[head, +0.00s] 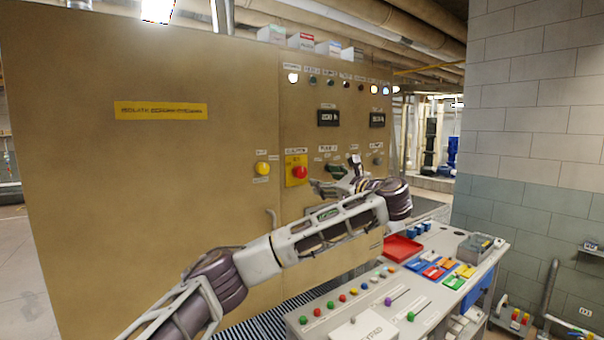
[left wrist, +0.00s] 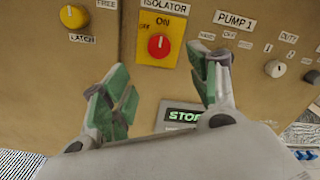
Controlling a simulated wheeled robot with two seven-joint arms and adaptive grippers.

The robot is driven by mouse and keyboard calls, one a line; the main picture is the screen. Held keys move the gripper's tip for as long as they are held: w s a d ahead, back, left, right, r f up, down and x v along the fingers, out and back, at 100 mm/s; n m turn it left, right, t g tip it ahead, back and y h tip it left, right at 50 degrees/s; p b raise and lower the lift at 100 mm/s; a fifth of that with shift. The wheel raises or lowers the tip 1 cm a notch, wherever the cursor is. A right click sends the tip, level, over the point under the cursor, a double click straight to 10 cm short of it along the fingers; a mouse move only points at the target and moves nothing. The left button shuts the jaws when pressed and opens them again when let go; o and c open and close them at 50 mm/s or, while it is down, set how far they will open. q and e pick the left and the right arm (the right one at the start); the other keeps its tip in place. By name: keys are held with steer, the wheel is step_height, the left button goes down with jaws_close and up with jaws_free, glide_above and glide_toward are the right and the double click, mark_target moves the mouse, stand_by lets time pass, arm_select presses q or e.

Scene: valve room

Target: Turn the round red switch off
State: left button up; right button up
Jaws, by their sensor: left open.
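The round red switch (head: 299,172) sits on a yellow plate on the tan cabinet front. In the left wrist view the red switch (left wrist: 159,46) is under the ISOLATOR label, with ON above it and OFF to the upper left. Its pale mark looks roughly upright, towards ON. My left gripper (head: 341,175) is open and empty, to the right of the switch in the head view. In the left wrist view its green-padded fingers (left wrist: 160,80) are spread below the switch, not touching it. My right gripper is not in view.
A yellow knob (head: 262,169) is left of the switch. The PUMP 1 knob (left wrist: 249,67) and a STOP display (left wrist: 182,115) are near my fingers. A desk with buttons and levers (head: 345,307) stands in front, bearing a red tray (head: 402,248).

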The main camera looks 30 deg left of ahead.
mark_target(303, 173)
arm_select(q)
steer(key=p+x, duration=0.3)
steer(key=x, duration=0.8)
steer(key=shift+s+a+r+p, duration=0.1)
steer(key=shift+a+p, duration=0.05)
steer(key=shift+p, duration=0.25)
steer(key=shift+x, duration=0.95)
steer(key=c, duration=1)
